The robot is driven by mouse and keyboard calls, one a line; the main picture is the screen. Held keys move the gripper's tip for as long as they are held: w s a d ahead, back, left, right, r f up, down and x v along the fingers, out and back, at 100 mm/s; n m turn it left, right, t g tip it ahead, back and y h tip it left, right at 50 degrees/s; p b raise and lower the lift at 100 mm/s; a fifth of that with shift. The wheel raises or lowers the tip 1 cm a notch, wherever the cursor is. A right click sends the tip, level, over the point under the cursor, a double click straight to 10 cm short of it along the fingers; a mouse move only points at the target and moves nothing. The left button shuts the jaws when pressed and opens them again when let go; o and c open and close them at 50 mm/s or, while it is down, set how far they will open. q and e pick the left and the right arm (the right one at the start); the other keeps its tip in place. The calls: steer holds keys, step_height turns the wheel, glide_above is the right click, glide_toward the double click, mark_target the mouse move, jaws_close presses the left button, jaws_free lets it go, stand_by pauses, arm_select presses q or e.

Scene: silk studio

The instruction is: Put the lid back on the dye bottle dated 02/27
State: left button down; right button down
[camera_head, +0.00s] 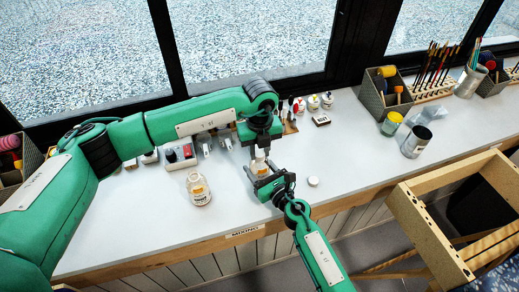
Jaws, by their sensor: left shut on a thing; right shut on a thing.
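My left gripper (260,147) points down over the mixing area, its fingers shut at the top of a small bottle with an orange-and-white label (260,167). My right gripper (258,181) reaches in from the front and is shut around the same bottle's body. Whether the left fingers grip a lid or the bottle's neck is hidden. A second bottle with an orange label (199,190) stands upright on the table to the left. A round white lid (313,181) lies on the table right of my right gripper. The dates on the labels are too small to read.
The white table (350,150) has free room right of the lid. Small jars (313,102) and a little box (321,119) stand behind. A yellow-lidded jar (391,123) and a grey metal cup (416,141) stand right. A wooden frame (430,230) is at the front right.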

arm_select(q)
steer(key=m, duration=1.1)
steer(key=shift+m, duration=0.4)
steer(key=m, duration=0.6)
steer(key=shift+m, duration=0.3)
steer(key=m, duration=0.5)
steer(key=shift+m, duration=0.4)
steer(key=c, duration=1)
jaws_free()
steer(key=shift+c, duration=0.2)
step_height(320, 180, up, 12)
